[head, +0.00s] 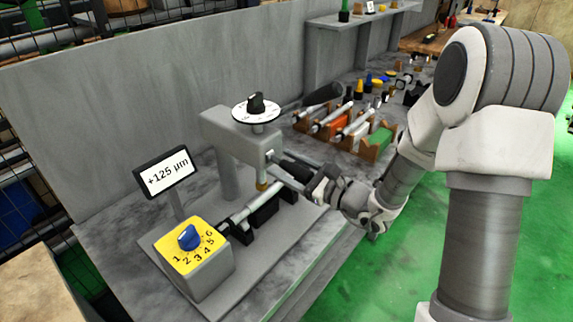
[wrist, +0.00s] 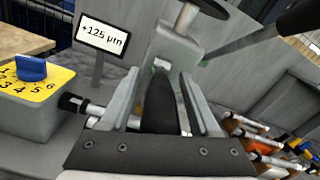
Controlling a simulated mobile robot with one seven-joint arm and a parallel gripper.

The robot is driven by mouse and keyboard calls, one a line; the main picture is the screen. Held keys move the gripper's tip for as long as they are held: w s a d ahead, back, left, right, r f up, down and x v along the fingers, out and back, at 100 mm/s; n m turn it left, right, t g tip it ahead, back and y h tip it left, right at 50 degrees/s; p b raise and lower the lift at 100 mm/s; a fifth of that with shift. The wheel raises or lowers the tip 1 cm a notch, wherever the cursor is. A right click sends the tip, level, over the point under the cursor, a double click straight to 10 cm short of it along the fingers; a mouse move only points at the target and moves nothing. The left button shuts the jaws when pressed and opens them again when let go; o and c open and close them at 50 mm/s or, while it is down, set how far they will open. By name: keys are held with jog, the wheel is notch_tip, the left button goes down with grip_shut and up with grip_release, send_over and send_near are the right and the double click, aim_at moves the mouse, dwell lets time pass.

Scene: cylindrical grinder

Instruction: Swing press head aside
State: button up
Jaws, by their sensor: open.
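The press head (head: 238,138) is a grey block on a grey column, with a white dial and black knob (head: 256,105) on top. A brass-coloured tip points down from it above a silver shaft (head: 250,204). The head also shows in the wrist view (wrist: 176,46), beyond my fingertips. A black handle (wrist: 158,108) lies between my open fingers; I cannot tell whether they touch it. My gripper (head: 298,178) is at the right side of the head in the head view, and its fingers also show in the wrist view (wrist: 167,76).
A yellow-faced box with a blue knob (head: 188,238) stands at the shaft's left end, beside a +125 µm display (head: 166,172). A dark-gripped lever (head: 322,95) sticks out behind the head. Wooden racks with rods (head: 345,128) stand farther right. A grey wall (head: 110,110) runs behind.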

grip_shut()
dwell(1.4)
